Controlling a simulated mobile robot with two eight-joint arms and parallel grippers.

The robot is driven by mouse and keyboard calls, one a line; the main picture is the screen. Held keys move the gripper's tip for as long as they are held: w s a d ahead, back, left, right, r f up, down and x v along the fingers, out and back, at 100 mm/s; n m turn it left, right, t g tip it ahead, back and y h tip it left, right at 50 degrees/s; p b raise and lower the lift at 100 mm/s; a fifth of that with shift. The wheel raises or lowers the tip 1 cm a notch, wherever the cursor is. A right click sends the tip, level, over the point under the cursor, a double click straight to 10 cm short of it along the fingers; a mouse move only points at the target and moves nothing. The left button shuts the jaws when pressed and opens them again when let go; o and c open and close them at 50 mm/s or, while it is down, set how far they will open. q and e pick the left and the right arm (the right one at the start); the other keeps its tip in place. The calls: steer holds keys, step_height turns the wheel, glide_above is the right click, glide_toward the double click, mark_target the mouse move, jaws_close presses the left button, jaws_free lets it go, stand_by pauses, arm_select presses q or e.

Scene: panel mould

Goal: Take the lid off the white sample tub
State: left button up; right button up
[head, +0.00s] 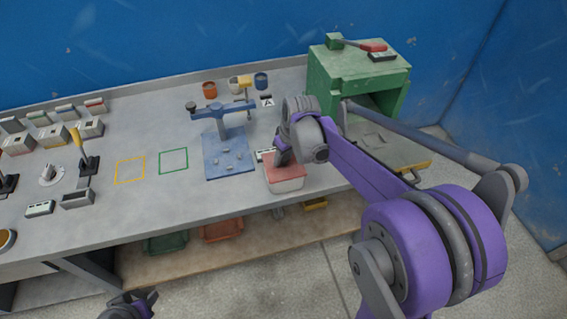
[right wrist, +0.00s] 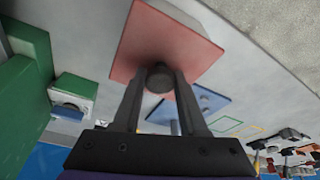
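The white sample tub (head: 289,186) stands near the front edge of the bench, with its red lid (head: 287,172) sitting on it. In the right wrist view the lid (right wrist: 190,42) is a flat red square with a dark round knob (right wrist: 160,75), and a little of the white tub (right wrist: 205,12) shows behind it. My right gripper (head: 281,158) is over the lid, its fingers (right wrist: 160,80) on either side of the knob with no clear gap. My left gripper (head: 136,300) is low at the bottom of the head view, empty, its fingers apart, away from the bench.
A blue fixture plate (head: 227,163) with a clamp stands left of the tub. A green box (head: 350,72) stands behind it to the right. Small cups (head: 210,90) stand at the back. Yellow and green outlined squares (head: 173,160) on the bench are empty.

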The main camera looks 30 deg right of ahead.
jaws_close()
